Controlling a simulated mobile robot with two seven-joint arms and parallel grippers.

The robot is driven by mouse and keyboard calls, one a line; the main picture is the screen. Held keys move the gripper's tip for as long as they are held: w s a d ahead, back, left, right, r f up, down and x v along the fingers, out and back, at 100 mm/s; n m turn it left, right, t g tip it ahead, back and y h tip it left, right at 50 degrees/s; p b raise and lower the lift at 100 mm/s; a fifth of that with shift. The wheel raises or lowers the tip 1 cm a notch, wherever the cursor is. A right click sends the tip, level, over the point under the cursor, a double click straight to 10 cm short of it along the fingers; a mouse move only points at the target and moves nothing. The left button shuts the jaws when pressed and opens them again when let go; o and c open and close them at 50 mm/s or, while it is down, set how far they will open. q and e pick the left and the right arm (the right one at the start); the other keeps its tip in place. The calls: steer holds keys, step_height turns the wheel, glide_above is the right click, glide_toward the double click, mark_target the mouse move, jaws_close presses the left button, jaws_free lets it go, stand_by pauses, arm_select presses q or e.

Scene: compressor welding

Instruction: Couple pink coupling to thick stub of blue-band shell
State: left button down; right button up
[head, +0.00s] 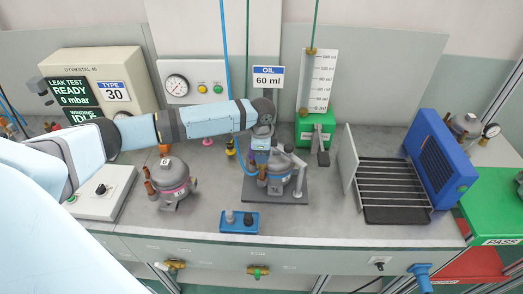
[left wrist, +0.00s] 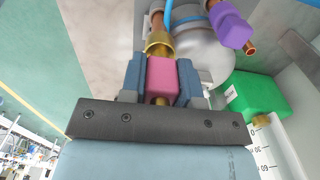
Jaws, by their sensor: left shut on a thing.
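The blue-band shell (head: 280,176) is a grey compressor body standing upright on a dark plate on the bench. My left gripper (head: 260,158) reaches down beside it on its left side. In the left wrist view my left gripper (left wrist: 162,70) is shut on the pink coupling (left wrist: 162,76). The coupling's brass mouth (left wrist: 158,43) lines up with a copper stub (left wrist: 160,19) of the shell (left wrist: 196,48) and appears to meet it; how deep the stub sits inside is hidden. A purple fitting (left wrist: 231,24) is on another copper stub. My right gripper is not in view.
A pink-band shell (head: 172,184) stands to the left. A small blue block (head: 239,221) lies in front of the plate. The green-based oil column (head: 316,126) stands behind, and a wire rack (head: 394,184) with a blue fan box (head: 440,160) is at right.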

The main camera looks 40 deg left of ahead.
arm_select(q)
steer(key=shift+f, duration=0.2)
steer(key=shift+f+b, duration=0.35)
steer(key=shift+f, duration=0.65)
steer(key=shift+p, duration=0.5)
stand_by(0.5)
steer(key=c, duration=0.8)
jaws_free()
steer(key=shift+f, duration=0.1)
